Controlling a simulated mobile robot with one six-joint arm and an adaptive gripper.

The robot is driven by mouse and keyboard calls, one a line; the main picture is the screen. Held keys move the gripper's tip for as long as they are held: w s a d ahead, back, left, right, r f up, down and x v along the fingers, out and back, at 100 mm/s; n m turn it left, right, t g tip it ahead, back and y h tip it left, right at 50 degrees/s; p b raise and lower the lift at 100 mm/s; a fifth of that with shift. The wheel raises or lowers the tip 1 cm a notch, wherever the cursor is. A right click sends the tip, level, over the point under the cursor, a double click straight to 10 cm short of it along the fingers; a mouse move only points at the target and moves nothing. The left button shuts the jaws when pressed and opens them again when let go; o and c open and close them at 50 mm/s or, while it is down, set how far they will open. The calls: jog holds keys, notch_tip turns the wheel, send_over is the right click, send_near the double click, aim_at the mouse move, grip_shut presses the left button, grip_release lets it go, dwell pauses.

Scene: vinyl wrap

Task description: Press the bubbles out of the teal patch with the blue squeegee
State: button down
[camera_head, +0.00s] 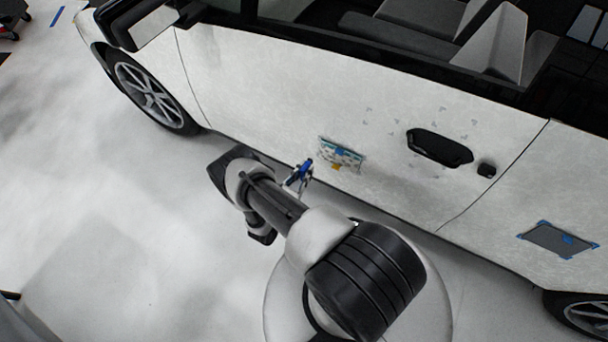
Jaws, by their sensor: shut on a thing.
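The teal patch (341,154) sits on the white car door, left of the door handle. Light, uneven spots show on it, but single bubbles are too small to make out. A blue piece lies at its upper middle and a small yellow piece at its lower edge. The blue squeegee (306,168) is just left of the patch, held at the end of my arm. My gripper (298,178) is shut on the squeegee, and the arm partly hides it. I cannot tell whether the squeegee touches the door.
The black door handle (440,147) and a small dark lock piece (486,170) lie to the right. A grey patch with blue corner tabs (556,240) is on the rear panel. The front wheel (152,94) and side mirror are at upper left.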

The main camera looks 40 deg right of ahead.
jog(key=shift+f, duration=0.4)
jog(key=x, duration=0.6)
jog(key=shift+b+x, duration=0.45)
jog(key=shift+x, duration=0.45)
dwell(0.4)
jog(key=shift+s, duration=0.1)
jog(key=shift+s+d+p, duration=0.3)
jog(key=shift+s+d, duration=0.05)
jog(key=shift+s, duration=0.55)
jog(key=shift+s, duration=0.1)
jog(key=shift+s+d, duration=0.45)
jog(key=shift+s, duration=0.45)
jog(key=shift+s, duration=0.1)
jog(key=shift+s+d+p, duration=0.2)
jog(key=shift+s, duration=0.3)
jog(key=shift+s+d+p, duration=0.2)
jog(key=shift+s, duration=0.25)
